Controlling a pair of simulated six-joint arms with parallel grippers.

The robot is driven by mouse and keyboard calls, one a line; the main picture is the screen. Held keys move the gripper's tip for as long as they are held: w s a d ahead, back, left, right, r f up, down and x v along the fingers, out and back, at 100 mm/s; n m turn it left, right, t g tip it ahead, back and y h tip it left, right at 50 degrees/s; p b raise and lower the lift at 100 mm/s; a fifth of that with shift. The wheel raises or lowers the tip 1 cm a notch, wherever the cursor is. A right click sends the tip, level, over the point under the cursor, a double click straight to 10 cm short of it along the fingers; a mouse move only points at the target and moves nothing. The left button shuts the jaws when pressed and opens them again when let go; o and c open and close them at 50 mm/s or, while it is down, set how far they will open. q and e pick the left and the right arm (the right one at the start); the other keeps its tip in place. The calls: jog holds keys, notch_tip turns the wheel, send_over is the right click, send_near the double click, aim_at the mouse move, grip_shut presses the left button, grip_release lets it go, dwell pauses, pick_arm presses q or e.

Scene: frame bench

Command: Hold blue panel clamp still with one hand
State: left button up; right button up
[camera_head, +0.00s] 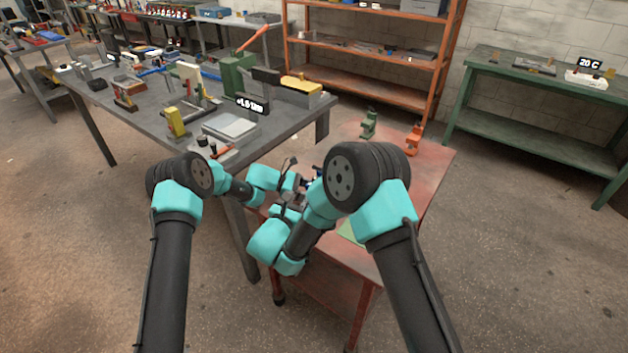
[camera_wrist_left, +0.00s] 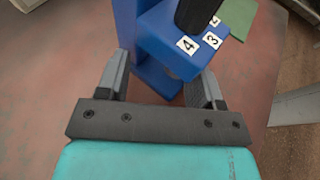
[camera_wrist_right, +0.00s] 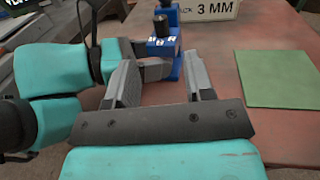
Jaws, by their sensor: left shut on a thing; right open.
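The blue panel clamp (camera_wrist_left: 160,35) stands on the red tabletop, with a black knob and white number tags on its top. It is upright in the right wrist view (camera_wrist_right: 165,45). My left gripper (camera_wrist_left: 162,88) is shut on the blue clamp, one finger on either side of its body. In the head view the clamp is mostly hidden behind my arms. My right gripper (camera_wrist_right: 160,72) is open and empty, with its fingers pointing toward the clamp, which is beyond the fingertips and apart from them.
A green sheet (camera_wrist_right: 285,78) lies flat on the red table (camera_head: 415,175). A green clamp (camera_head: 369,124) and an orange clamp (camera_head: 413,140) stand at its back edge. A "3 MM" sign (camera_wrist_right: 210,9) is behind the blue clamp. A cluttered grey bench (camera_head: 285,120) adjoins at the left.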

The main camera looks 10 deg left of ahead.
aim_at(314, 179)
jog(key=x, duration=1.1)
grip_shut()
